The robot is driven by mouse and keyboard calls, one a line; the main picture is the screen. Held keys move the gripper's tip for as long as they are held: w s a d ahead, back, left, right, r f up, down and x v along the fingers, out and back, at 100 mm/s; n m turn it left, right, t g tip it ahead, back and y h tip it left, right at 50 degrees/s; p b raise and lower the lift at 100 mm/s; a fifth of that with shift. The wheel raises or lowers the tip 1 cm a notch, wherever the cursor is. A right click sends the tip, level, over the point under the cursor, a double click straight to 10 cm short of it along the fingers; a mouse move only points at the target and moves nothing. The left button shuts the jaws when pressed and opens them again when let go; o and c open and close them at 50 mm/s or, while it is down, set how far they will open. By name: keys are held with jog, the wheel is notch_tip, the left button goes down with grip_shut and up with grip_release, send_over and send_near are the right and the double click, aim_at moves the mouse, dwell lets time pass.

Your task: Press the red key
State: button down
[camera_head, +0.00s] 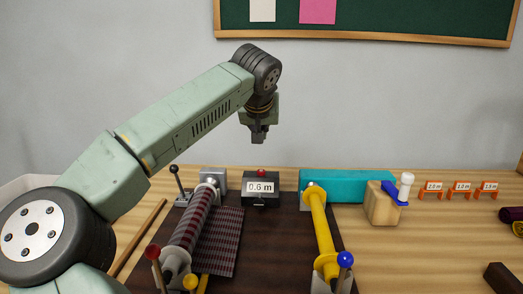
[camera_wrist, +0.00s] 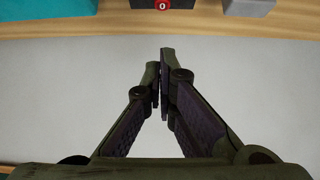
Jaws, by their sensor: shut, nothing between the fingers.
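The red key (camera_head: 261,172) is a small red button on top of a dark counter box (camera_head: 260,201), whose display reads "0.6 m". In the wrist view the red key (camera_wrist: 162,4) shows at the top edge, marked with a white "0" and partly cut off by the frame. My gripper (camera_head: 259,140) is shut and empty. In the head view it hangs in the air above the box, apart from the key. In the wrist view my gripper's fingertips (camera_wrist: 158,58) are close together below the key, seen against the grey wall.
A striped fabric roller (camera_head: 192,228) stands left of the box, by a black-knobbed lever (camera_head: 178,184). A yellow roller (camera_head: 320,230) and a teal block (camera_head: 345,186) are to the right. A wooden block (camera_head: 381,204) carries a blue-and-white handle. Small orange-framed signs (camera_head: 461,189) stand farther right.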

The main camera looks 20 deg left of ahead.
jog(key=p, duration=0.2)
send_over(262, 172)
jog(key=f, duration=0.7)
jog(key=shift+w, duration=0.2)
notch_tip(262, 172, down, 2)
jog(key=shift+s+f, duration=0.15)
jog(key=shift+f, duration=0.7)
